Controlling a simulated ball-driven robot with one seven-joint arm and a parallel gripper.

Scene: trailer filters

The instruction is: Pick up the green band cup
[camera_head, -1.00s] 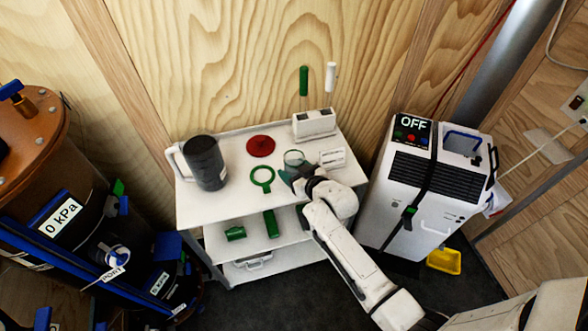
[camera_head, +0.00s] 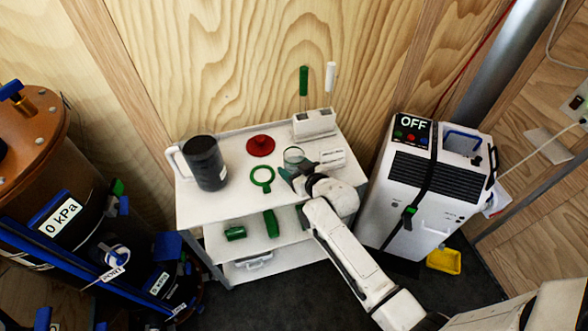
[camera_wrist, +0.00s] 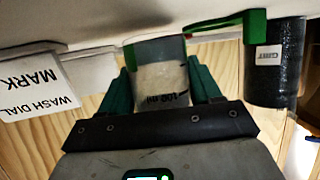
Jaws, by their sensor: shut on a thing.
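The green band cup is a small clear cup (camera_head: 293,156) with a greenish tint, at the right of the white cart's top shelf (camera_head: 215,207). In the wrist view the cup (camera_wrist: 160,78) appears inverted, with a "100 ml" mark and a green-tinted end. My gripper (camera_wrist: 162,88) has its green fingers on both sides of the cup and is shut on it. In the head view my gripper (camera_head: 291,172) reaches the cup from the front right. I cannot tell whether the cup's base is clear of the shelf.
A green ring-shaped tool (camera_head: 262,178), a red disc (camera_head: 260,146) and a dark jug (camera_head: 205,163) stand left of the cup. A white label block (camera_head: 332,158) is close on the right. A white holder (camera_head: 314,124) with upright handles stands behind.

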